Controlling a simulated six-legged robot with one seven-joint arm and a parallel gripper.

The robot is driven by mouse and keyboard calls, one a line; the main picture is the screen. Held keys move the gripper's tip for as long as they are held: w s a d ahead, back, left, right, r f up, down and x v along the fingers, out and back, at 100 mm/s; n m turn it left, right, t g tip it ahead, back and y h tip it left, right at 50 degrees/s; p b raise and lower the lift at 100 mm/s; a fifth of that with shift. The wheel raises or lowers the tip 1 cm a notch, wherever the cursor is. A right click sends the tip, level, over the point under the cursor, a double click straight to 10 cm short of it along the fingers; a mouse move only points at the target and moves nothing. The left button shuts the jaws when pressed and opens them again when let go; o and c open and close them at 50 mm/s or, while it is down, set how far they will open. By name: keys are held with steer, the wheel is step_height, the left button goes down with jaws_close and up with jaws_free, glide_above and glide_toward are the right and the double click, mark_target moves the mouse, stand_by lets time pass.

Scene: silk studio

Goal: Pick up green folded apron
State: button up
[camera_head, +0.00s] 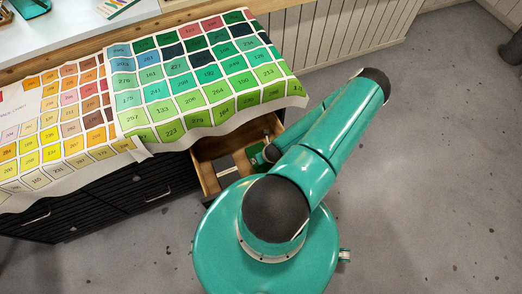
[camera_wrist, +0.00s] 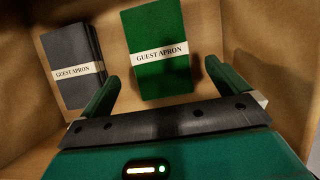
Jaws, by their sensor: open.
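The green folded apron (camera_wrist: 158,75) lies in an open wooden drawer, with a white band reading GUEST APRON around it. In the wrist view it is upper centre, ahead of my gripper (camera_wrist: 162,82). The gripper's two green fingers are spread wide, one toward each side of the apron's near end, and nothing is held between them. I cannot tell how far above the apron the fingers are. In the head view my arm hides most of the gripper and the apron; a small green patch shows in the drawer.
Dark grey folded aprons (camera_wrist: 72,68) with the same band lie left of the green one. The wooden drawer's walls (camera_head: 205,177) stand close around. A large colour chart cloth (camera_head: 200,85) drapes over the dark cabinet (camera_head: 155,190) above the drawer. Grey floor (camera_head: 440,150) is clear at right.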

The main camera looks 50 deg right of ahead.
mark_target(254, 149)
steer(key=x, duration=0.8)
steer(key=shift+w+a+f, duration=0.1)
steer(key=shift+w+f, duration=0.05)
steer(key=shift+f, duration=0.25)
steer(key=c, duration=0.8)
steer(key=shift+r, duration=0.1)
steer(key=shift+c, duration=0.2)
